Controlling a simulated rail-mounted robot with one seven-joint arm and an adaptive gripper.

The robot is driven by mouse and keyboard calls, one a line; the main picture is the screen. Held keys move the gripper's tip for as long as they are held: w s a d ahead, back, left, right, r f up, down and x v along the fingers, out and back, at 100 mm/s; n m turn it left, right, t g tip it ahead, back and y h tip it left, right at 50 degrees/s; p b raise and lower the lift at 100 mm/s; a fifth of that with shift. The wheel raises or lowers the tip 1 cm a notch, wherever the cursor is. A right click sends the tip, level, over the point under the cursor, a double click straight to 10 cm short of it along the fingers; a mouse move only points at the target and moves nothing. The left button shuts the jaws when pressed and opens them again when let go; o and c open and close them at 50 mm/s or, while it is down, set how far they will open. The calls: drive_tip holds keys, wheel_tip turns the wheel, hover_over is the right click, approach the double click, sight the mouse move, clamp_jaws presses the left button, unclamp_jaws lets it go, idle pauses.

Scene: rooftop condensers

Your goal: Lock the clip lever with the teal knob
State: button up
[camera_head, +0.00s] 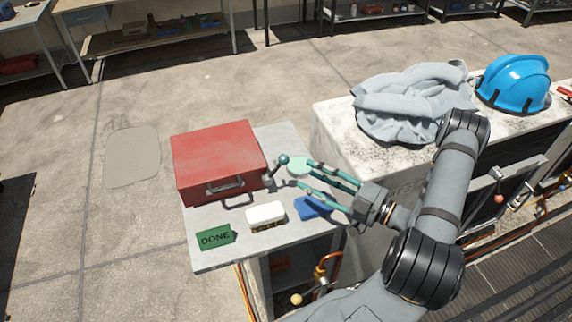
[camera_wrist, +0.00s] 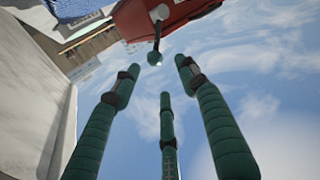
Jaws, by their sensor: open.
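A dark clip lever with a round teal knob (camera_head: 283,159) sticks up and out from the right side of a red case (camera_head: 215,155) on the grey table. In the wrist view the knob (camera_wrist: 155,58) is just beyond the fingertips, near the middle, with the lever running up toward the red case (camera_wrist: 160,18). My gripper (camera_head: 305,174) has green fingers, spread open and empty. It comes from the right, and its tips appear close to the knob but not closed on it. Whether a finger touches the knob cannot be told.
A pale green round item (camera_head: 299,166) lies behind the fingers. A blue item (camera_head: 313,207), a white-topped brush (camera_head: 266,213) and a green DONE card (camera_head: 215,238) lie in front. A condenser with a grey cloth (camera_head: 412,103) and blue helmet (camera_head: 514,82) stands right.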

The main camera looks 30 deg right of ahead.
sight(288, 160)
drive_tip(key=shift+w+d+f+m+h, duration=0.2)
drive_tip(key=shift+w+m+h, duration=0.1)
drive_tip(key=shift+m, duration=0.1)
drive_tip(key=p+x, duration=0.1)
drive_tip(key=x, duration=0.4)
drive_tip(key=p+x, duration=0.1)
drive_tip(key=x, duration=0.2)
drive_tip(key=shift+w+a+r+p, duration=0.15)
drive_tip(key=shift+w+r+p, duration=0.05)
drive_tip(key=shift+r+p, duration=0.1)
drive_tip(key=shift+w+a+f, duration=0.15)
drive_tip(key=shift+w+a, duration=0.1)
drive_tip(key=shift+w, duration=0.45)
drive_tip(key=shift+c, duration=0.8)
clamp_jaws()
